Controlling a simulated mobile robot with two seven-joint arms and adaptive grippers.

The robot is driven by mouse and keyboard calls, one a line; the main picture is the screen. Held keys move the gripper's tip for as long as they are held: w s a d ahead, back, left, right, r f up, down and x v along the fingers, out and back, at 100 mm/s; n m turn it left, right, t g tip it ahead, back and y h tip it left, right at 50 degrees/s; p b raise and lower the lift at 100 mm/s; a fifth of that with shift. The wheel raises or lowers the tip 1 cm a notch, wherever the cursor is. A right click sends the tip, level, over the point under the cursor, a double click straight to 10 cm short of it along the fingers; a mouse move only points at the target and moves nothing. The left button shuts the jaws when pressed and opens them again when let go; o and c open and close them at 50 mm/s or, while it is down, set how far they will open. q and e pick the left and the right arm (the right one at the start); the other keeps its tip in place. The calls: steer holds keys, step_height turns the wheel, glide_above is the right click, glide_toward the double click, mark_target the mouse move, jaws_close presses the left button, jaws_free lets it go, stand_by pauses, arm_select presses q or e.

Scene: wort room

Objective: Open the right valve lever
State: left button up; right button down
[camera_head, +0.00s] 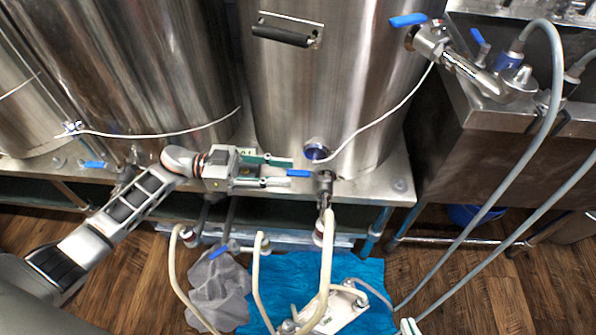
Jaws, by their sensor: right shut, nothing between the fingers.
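A blue valve lever (299,173) sits on the metal valve (324,184) low on the front of the right steel tank (335,90). It points left, roughly level. My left gripper (291,172) is open, with one finger above and one below the lever's free end in the picture. I cannot tell whether either finger touches it. My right gripper (409,326) shows only as fingertips at the bottom edge, shut and empty, well away from the lever. Another blue lever (408,20) is on a pipe fitting at the upper right.
A left tank (125,70) has its own blue lever (94,165). Beige hoses (328,255) hang below the valve near a pump (340,310) on a blue cloth (375,272). A grey cloth (219,290) lies beside it. Grey hoses (510,165) cross the right side.

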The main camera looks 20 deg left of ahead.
mark_target(297, 172)
arm_select(q)
steer(key=shift+w+d, duration=0.2)
steer(key=shift+d, duration=0.8)
steer(key=shift+w+d, duration=0.2)
steer(key=shift+d, duration=0.75)
jaws_close()
